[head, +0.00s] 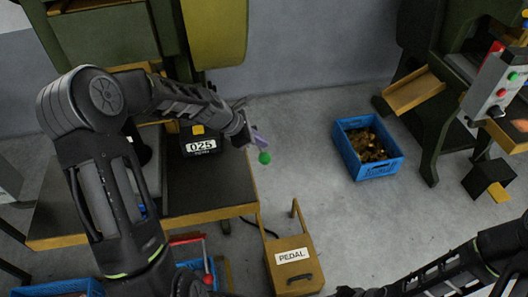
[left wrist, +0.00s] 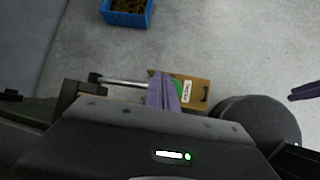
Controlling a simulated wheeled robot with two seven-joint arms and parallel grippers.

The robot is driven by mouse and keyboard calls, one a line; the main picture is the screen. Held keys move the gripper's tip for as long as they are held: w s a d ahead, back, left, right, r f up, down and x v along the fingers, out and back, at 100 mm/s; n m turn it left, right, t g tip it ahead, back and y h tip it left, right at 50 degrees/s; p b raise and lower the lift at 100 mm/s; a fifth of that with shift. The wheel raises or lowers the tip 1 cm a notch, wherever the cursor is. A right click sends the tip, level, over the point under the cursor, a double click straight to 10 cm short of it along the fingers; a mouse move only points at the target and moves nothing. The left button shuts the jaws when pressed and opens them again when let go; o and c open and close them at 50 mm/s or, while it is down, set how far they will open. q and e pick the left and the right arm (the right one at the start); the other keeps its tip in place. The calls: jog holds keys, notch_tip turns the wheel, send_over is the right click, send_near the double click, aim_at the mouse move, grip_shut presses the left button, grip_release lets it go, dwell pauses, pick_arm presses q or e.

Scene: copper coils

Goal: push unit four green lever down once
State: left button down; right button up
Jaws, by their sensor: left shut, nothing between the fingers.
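The green lever's ball knob (head: 265,158) shows just below my left gripper (head: 259,138) in the head view, at the right of the machine with the 025 counter (head: 201,146). The gripper's purple fingers are shut and empty, close above the knob; I cannot tell if they touch it. In the left wrist view, the fingers (left wrist: 164,92) partly cover the green knob (left wrist: 178,87), and a metal rod (left wrist: 122,82) runs toward it from the left. No unit number four is readable. My right arm enters at lower right; its fingertips are not clear in the head view.
A wooden PEDAL box (head: 293,262) stands on the floor below the knob. A blue crate of copper pieces (head: 368,148) stands to the right. Another green machine (head: 447,95) with a button panel (head: 496,88) is at the right. The floor between is clear.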

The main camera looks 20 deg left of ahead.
aim_at(261, 157)
pick_arm(q)
jog(key=shift+f, duration=0.15)
dwell(0.3)
jog(key=shift+s+d+f, duration=0.1)
jog(key=shift+s+f, duration=0.05)
jog(key=shift+f, duration=0.1)
jog(key=shift+s+d+f+b, duration=0.2)
jog(key=shift+s+f+b, duration=0.05)
jog(key=shift+f+b, duration=0.5)
jog(key=shift+s+d+f+b, duration=0.15)
jog(key=shift+s+f+b, duration=0.1)
jog(key=shift+f+b, duration=0.5)
jog(key=shift+s+d+f+b, duration=0.25)
jog(key=shift+f+b, duration=0.4)
jog(key=shift+f, duration=0.2)
dwell(2.6)
jog(key=shift+w+a+r+p, duration=0.25)
jog(key=shift+w+r+p, duration=0.05)
jog(key=shift+r+p, duration=0.6)
jog(key=shift+w+a+r+p, duration=0.2)
jog(key=shift+w+r+p, duration=0.05)
jog(key=shift+r+p, duration=0.65)
jog(key=shift+w+a+r+p, duration=0.25)
jog(key=shift+w+r+p, duration=0.05)
jog(key=shift+r+p, duration=0.6)
jog(key=shift+r, duration=0.1)
